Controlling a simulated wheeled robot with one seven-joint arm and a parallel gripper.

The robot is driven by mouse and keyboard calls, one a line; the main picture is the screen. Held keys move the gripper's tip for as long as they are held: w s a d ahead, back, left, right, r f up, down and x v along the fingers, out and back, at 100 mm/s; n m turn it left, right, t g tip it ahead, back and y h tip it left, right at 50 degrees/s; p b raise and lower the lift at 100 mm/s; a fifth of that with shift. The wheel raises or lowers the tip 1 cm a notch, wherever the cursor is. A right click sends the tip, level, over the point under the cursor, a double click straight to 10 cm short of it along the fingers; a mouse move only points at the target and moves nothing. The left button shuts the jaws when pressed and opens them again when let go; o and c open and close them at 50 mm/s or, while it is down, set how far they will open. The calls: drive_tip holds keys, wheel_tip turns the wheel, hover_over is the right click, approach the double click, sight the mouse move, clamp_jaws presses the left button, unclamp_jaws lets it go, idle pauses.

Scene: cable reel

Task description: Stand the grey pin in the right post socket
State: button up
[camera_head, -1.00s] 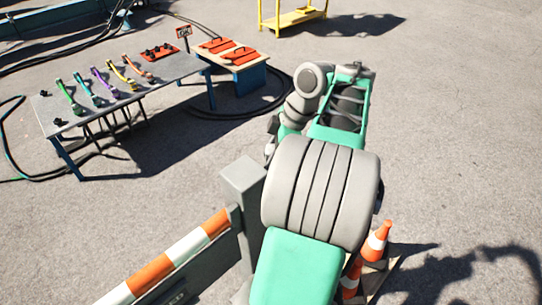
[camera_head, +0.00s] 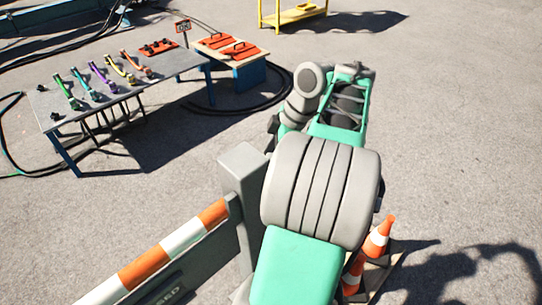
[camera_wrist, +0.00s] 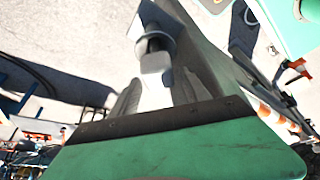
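In the wrist view my gripper (camera_wrist: 155,78) has a grey finger on each side of the light end of the grey pin (camera_wrist: 155,62). The fingertips look closed against the pin; a dark band and a wider grey collar show beyond its end. A grey post (camera_head: 242,165) with a flat top stands left of my arm in the head view. My gripper and the pin are hidden behind my arm there. I cannot see a socket opening or tell whether the pin touches the post.
An orange-and-white barrier board (camera_head: 165,255) runs from the post to the lower left. Traffic cones (camera_head: 378,240) stand right of my arm. A grey table (camera_head: 150,85) with coloured handles and a bench with orange panels (camera_head: 228,46) stand back left. Open ground lies right.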

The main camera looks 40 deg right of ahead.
drive_tip(key=shift+o, duration=0.6)
drive_tip(key=p+v, duration=0.3)
drive_tip(key=v, duration=0.4)
drive_tip(key=shift+r, duration=0.2)
drive_tip(key=shift+s+d+r, duration=0.1)
drive_tip(key=shift+r, duration=0.1)
